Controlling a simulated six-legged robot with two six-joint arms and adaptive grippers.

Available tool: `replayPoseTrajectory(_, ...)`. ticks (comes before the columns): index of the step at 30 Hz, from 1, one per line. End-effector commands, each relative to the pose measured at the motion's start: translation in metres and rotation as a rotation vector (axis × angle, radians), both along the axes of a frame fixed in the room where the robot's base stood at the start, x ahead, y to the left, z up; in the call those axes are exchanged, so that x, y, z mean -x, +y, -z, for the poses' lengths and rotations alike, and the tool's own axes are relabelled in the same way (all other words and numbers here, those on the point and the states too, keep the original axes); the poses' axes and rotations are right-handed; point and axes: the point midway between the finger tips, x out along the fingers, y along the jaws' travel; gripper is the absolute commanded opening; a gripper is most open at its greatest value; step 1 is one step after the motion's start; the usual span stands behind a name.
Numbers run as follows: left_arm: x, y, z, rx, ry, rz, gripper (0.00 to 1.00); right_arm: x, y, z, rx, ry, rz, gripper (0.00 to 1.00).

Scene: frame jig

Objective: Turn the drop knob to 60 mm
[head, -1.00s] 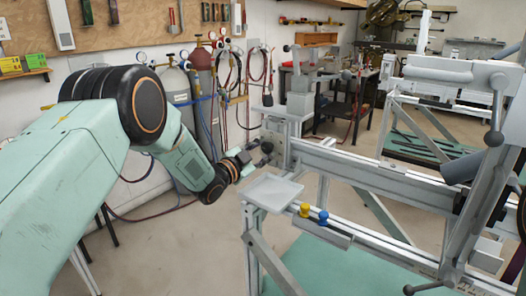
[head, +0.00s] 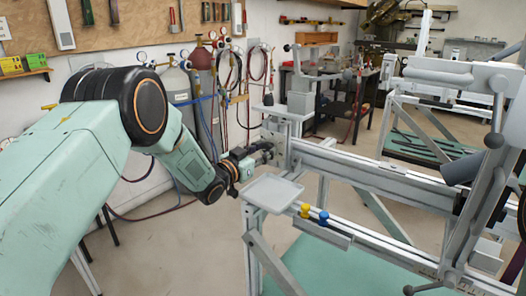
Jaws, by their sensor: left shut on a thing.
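My left gripper (head: 262,153) is at the left end of the frame jig (head: 365,170), at the side of its upright end plate (head: 280,145). It is shut on a small dark part there, which I take to be the drop knob. The fingers and the wrist hide most of the knob. Its scale and any reading are too small to make out. My right gripper is not in view.
A grey tray (head: 272,192) sits just below the gripper on the jig. A yellow knob (head: 305,210) and a blue knob (head: 323,217) stand on the front rail. A clamp with a ball-ended lever (head: 493,140) is at the right. Gas cylinders (head: 177,90) stand behind.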

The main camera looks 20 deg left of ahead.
Motion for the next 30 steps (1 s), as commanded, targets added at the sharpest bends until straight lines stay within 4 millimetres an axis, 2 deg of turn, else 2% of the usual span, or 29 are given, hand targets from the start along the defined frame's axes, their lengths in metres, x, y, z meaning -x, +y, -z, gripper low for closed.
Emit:
replayPoseTrajectory(1,0.002,0.0009,0.007,0.002,0.015,-0.002,0.04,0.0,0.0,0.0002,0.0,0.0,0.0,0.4)
replayPoseTrajectory(11,0.0025,0.0003,0.0085,0.002,0.019,-0.001,0.04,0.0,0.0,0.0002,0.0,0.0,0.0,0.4)
replayPoseTrajectory(12,0.0026,0.0003,0.0088,0.001,0.02,-0.001,0.38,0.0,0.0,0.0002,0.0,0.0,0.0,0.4)
replayPoseTrajectory(18,0.0017,-0.0001,0.0055,0.001,0.012,0.0,0.55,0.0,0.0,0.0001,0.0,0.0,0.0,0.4)
replayPoseTrajectory(19,0.0015,-0.0002,0.0051,0.001,0.011,0.001,0.57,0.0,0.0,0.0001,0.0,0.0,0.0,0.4)
replayPoseTrajectory(30,0.0039,0.0012,0.0026,0.002,0.007,0.0,0.57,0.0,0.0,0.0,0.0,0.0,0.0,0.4)
